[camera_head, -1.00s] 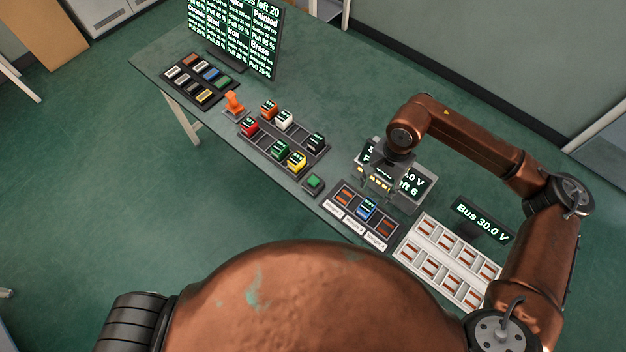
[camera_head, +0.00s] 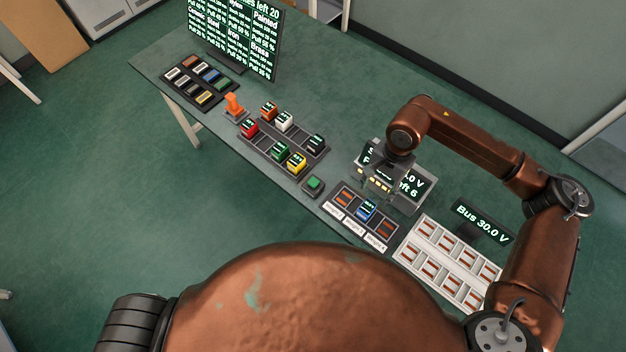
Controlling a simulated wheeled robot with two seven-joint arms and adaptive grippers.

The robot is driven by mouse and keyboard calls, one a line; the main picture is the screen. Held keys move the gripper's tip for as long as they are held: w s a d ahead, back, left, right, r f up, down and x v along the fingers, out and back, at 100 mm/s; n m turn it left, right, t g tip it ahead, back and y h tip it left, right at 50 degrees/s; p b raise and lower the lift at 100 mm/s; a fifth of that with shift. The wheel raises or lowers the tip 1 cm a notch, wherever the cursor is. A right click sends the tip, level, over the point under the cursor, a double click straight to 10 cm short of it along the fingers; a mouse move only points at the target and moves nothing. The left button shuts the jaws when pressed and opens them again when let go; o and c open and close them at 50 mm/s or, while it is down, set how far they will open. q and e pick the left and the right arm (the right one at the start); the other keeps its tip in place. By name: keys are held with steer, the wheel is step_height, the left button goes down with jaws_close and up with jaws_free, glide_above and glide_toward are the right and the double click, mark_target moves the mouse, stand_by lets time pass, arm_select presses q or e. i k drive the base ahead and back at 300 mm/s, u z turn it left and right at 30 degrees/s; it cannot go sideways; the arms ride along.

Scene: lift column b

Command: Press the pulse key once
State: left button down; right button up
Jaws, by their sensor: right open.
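A green square key (camera_head: 314,184) on a dark base sits near the front edge of the table; it looks like the pulse key, though no label on it can be read. My right gripper (camera_head: 372,190) points down over the table, to the right of the green key and apart from it. It is open, above and just behind a blue block (camera_head: 366,210) in a dark slotted tray (camera_head: 336,208). The fingertips are small and partly merge with the display behind. My left gripper is not in view.
A display (camera_head: 413,185) is partly hidden behind my right gripper. A white slotted panel (camera_head: 432,243) and a "Bus 30.0 V" display (camera_head: 482,222) lie right. A tall screen (camera_head: 235,35) stands at the back.

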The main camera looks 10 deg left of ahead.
mark_target(313, 182)
steer(key=k, duration=1.5)
